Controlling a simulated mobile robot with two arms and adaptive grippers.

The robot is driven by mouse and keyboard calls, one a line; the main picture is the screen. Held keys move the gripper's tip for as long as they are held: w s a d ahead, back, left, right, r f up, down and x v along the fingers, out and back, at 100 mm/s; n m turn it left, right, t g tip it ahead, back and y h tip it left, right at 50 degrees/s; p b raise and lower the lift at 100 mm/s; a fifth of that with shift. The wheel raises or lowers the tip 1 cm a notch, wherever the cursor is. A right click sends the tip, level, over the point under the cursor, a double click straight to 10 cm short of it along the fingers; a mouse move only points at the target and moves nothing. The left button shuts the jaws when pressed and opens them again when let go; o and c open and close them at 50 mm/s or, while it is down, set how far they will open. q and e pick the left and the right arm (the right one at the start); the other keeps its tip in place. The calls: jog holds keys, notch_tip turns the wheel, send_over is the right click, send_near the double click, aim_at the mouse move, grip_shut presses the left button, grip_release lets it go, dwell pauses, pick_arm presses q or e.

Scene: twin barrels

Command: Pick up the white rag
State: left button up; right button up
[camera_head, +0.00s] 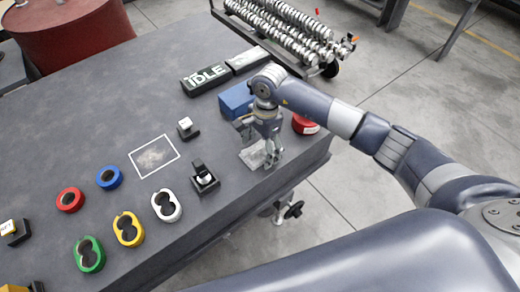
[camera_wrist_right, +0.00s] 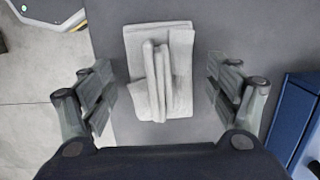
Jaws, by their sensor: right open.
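The white rag (camera_head: 254,155) lies folded on the grey table near its right edge, partly hidden by my right gripper in the head view. In the right wrist view the rag (camera_wrist_right: 158,72) is a light grey-white folded cloth with a raised ridge along its middle. My right gripper (camera_head: 262,150) points down over the rag. In the right wrist view my right gripper (camera_wrist_right: 168,95) is open, with one finger on each side of the rag, apart from it. My left gripper is not in view.
A blue box (camera_head: 235,101) and a red round object (camera_head: 305,125) are close to my right gripper. A black stand (camera_head: 204,180) is to its left. The black IDLE sign (camera_head: 206,76) is behind. Coloured ring holders occupy the front left; the table's middle left is clear.

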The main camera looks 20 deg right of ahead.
aim_at(259, 148)
jog(key=shift+c, duration=0.3)
jog(key=c, duration=1.1)
jog(key=shift+r, duration=0.1)
jog(key=shift+w+r, duration=0.1)
jog(key=shift+r, duration=0.45)
jog(key=shift+s+r+b, duration=0.15)
jog(key=shift+r+b, duration=0.15)
jog(key=shift+r, duration=0.25)
jog(key=shift+s+r+b, duration=0.15)
jog(key=shift+r+b, duration=0.15)
jog(key=shift+r, duration=0.25)
jog(key=s+a+b, duration=0.1)
jog(key=s+a, duration=0.1)
jog(key=s, duration=0.5)
jog(key=s+a+r+b, duration=0.1)
jog(key=s+a, duration=0.2)
jog(key=s, duration=0.4)
jog(key=shift+s+r, duration=0.25)
jog(key=shift+s, duration=0.15)
